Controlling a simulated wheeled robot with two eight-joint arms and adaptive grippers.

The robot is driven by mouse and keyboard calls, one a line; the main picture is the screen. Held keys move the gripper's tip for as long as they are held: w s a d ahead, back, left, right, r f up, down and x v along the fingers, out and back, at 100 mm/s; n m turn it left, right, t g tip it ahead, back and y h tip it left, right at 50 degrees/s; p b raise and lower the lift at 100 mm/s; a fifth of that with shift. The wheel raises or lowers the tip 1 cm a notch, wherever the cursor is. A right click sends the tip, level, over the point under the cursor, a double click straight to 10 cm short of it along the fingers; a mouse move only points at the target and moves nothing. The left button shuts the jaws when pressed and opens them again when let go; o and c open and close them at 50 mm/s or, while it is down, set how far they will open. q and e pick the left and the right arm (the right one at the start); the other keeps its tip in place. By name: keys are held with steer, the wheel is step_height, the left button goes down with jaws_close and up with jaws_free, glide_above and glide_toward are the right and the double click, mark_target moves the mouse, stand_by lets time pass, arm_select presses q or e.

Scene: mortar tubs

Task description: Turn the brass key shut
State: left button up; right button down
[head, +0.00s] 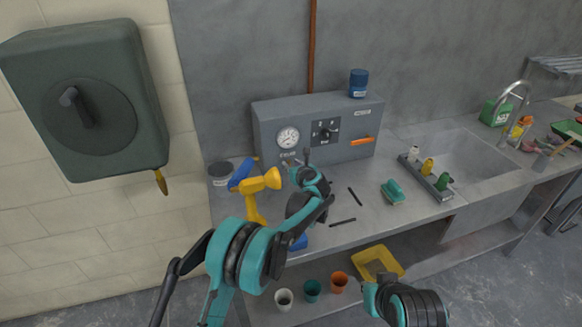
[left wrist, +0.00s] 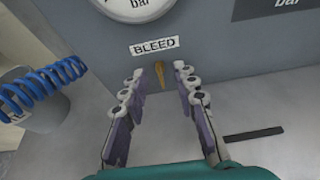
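The brass key (left wrist: 161,76) sits low on the front of the grey panel box (head: 270,122), below the BLEED label (left wrist: 155,47). In the left wrist view it is a thin upright brass strip between my left fingers. My left gripper (left wrist: 161,82) is open, with a finger on each side of the key and a gap to both. In the head view my left gripper (head: 306,160) hides the key. Only a link of my right arm shows at the bottom right; its fingers are not visible.
A yellow tool (head: 258,185) and a blue coiled hose (left wrist: 40,93) are left of my gripper. Dark strips (head: 343,222) and a green brush (head: 393,191) lie on the bench. A bottle rack (head: 427,175) stands by the sink. A dark green wall box (head: 90,95) hangs left.

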arm_select(q)
steer(key=shift+w+a+f, duration=0.2)
steer(key=shift+w+f, duration=0.05)
steer(key=shift+w, duration=0.35)
jaws_close()
